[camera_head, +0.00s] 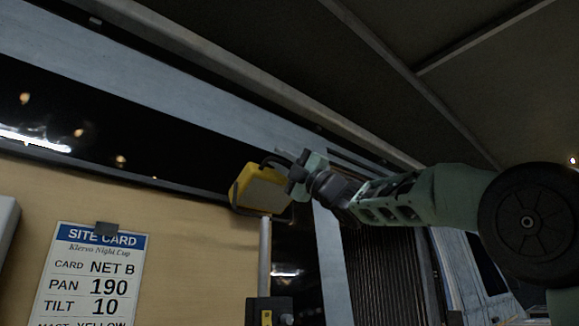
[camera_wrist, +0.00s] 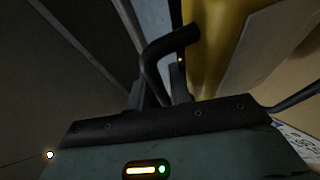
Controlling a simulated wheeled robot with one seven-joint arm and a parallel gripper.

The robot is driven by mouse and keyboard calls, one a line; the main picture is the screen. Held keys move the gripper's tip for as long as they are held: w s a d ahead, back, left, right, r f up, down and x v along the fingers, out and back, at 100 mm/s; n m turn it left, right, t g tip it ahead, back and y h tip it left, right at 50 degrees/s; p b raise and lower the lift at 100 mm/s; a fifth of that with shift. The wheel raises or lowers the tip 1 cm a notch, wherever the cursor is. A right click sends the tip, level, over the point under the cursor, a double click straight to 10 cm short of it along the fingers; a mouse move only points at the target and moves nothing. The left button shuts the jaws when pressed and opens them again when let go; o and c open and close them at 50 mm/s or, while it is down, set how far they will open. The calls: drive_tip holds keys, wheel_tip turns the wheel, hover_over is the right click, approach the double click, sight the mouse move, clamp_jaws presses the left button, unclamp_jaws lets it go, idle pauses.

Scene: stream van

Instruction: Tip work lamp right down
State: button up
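The work lamp (camera_head: 262,188) is a yellow box-shaped head on top of a grey pole (camera_head: 264,255), beside the tan panel. Its face is tilted in the head view. In the wrist view its yellow side (camera_wrist: 212,35) fills the top right. A black bent handle (camera_wrist: 168,45) comes off the lamp and runs down to between my fingertips. My gripper (camera_head: 283,162) is at the lamp's upper right edge; in the wrist view the dark fingers (camera_wrist: 158,92) stand on either side of the handle. Whether they press on it is not clear.
A site card (camera_head: 88,275) on the tan panel (camera_head: 190,240) reads PAN 190, TILT 10. A dark box (camera_head: 268,311) sits at the pole's lower end. A dark window strip (camera_head: 110,125) and a grey beam (camera_head: 240,75) run above. A ribbed dark panel (camera_head: 380,275) stands right.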

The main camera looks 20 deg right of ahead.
drive_tip(key=b+v, duration=0.3)
drive_tip(key=v, duration=1.4)
drive_tip(key=shift+f+b, duration=0.15)
drive_tip(key=shift+b, duration=0.25)
drive_tip(key=shift+d, duration=0.1)
